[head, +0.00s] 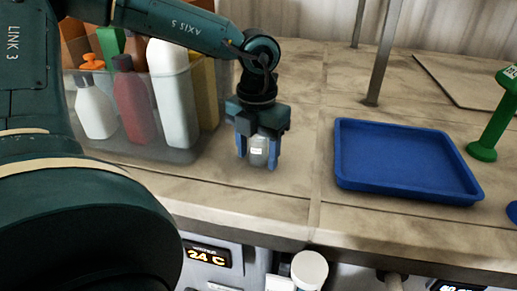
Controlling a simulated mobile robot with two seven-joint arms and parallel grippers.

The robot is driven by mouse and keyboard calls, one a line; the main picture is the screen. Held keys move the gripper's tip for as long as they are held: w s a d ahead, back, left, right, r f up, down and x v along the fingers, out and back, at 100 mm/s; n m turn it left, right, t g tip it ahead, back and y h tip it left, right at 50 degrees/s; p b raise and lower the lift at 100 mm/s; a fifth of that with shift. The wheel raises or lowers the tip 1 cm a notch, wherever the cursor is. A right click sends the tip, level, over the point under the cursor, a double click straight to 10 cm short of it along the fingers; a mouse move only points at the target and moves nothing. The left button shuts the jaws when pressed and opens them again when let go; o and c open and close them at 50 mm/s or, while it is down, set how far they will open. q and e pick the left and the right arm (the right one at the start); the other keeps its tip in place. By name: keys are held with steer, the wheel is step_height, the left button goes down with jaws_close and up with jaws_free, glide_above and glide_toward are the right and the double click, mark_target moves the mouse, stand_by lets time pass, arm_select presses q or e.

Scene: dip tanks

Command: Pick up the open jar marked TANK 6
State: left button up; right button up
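A small greyish jar (258,152) with a white label is between the two blue fingers of my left gripper (258,160), over the counter near its front edge. The label is too small to read, and the gripper hides the jar's top. The fingers stand close on both sides of the jar; whether they press on it or leave a thin gap is not clear. Whether the jar rests on the counter is also unclear. My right gripper is not in view.
A clear bin (190,155) of bottles stands left of the gripper. A blue tray (400,160) lies to the right, with a green stand (490,130) beyond it. A metal post (382,60) rises behind. A white-lidded container (309,268) and a "24 C" display (207,256) are below the front edge.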

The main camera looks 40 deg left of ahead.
arm_select(q)
steer(key=c, duration=0.9)
steer(key=shift+r, duration=0.15)
